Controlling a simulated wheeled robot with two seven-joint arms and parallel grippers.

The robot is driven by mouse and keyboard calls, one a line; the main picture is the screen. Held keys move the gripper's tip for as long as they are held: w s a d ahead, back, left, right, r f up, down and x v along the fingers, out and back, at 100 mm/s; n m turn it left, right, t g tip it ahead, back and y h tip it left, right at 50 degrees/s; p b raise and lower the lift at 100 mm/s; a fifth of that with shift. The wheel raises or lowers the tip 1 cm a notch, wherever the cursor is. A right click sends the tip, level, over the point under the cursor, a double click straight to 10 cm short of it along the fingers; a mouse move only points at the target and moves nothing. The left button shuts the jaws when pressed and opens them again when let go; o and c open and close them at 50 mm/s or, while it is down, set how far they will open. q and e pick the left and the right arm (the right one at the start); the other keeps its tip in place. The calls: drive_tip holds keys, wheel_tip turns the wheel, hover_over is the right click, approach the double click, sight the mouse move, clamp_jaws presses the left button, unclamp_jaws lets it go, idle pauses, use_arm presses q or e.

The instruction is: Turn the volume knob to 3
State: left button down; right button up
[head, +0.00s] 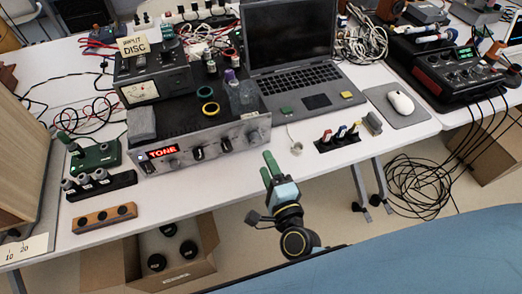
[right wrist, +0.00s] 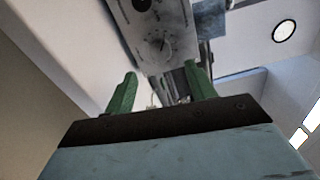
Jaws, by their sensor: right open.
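My left gripper is out of view.
A laptop (head: 295,80) stands behind and right of the amplifier. A black stand with coloured plugs (head: 338,138) is to the gripper's right. Black and wooden holders (head: 104,218) lie at the front left. Free table surface lies before the amplifier.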

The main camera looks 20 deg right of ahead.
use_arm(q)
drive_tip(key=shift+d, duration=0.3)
use_arm(e)
drive_tip(key=s, duration=0.6)
drive_tip(key=shift+d, duration=0.1)
